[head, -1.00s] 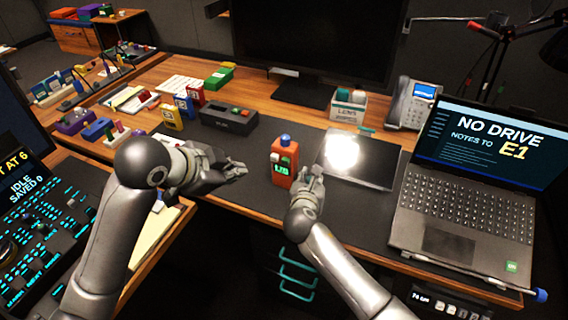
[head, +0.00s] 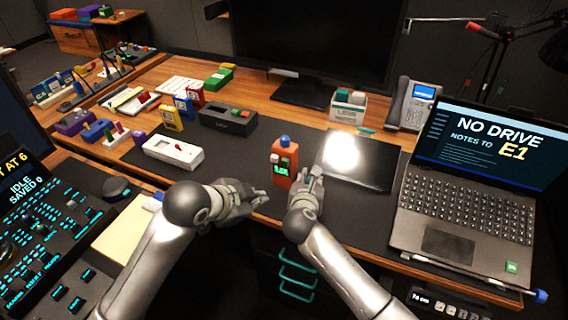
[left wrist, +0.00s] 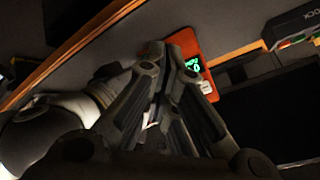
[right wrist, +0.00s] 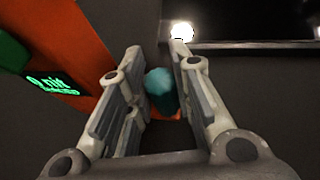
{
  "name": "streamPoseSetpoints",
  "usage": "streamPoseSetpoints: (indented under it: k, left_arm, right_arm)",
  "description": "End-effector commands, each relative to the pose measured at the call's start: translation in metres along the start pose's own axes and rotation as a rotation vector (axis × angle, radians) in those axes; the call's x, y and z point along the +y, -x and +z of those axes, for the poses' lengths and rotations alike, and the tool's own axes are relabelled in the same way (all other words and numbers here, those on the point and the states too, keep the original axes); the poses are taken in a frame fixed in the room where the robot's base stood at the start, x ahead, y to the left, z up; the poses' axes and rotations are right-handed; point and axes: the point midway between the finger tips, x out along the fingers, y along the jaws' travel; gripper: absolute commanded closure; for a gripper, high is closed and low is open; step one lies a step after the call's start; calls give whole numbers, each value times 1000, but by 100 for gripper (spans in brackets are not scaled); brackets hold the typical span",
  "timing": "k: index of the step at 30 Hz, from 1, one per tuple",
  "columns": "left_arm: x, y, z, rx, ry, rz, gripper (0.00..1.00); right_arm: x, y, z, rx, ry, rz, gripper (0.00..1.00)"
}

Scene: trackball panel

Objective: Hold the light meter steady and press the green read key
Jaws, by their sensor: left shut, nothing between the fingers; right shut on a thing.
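The light meter (head: 283,176) is an orange device with a blue dome, standing upright near the desk's front edge in the head view. Its lit display and the green key (head: 275,158) face me. My left gripper (head: 262,200) is shut and empty, in front of and left of the meter. The left wrist view shows the meter (left wrist: 187,42) behind the closed fingertips.
A dark panel (head: 362,160) with a bright glare spot lies right of the meter, then a laptop (head: 455,195). A black box (head: 228,120) stands behind. Mat around the meter's left is clear.

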Motion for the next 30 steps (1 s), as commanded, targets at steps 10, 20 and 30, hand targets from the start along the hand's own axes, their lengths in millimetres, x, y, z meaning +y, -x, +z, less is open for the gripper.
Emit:
streamPoseSetpoints:
  k: [10,20,30]
  left_arm:
    - [-4,-4,-4,0,2,1,100]
    - [-26,-34,-26,1,2,0,100]
    - [-43,-58,-42,-1,0,1,100]
  right_arm:
    - [0,0,-1,1,0,-1,100]
    - [0,0,-1,1,0,0,100]
    - [0,0,-1,1,0,-1,100]
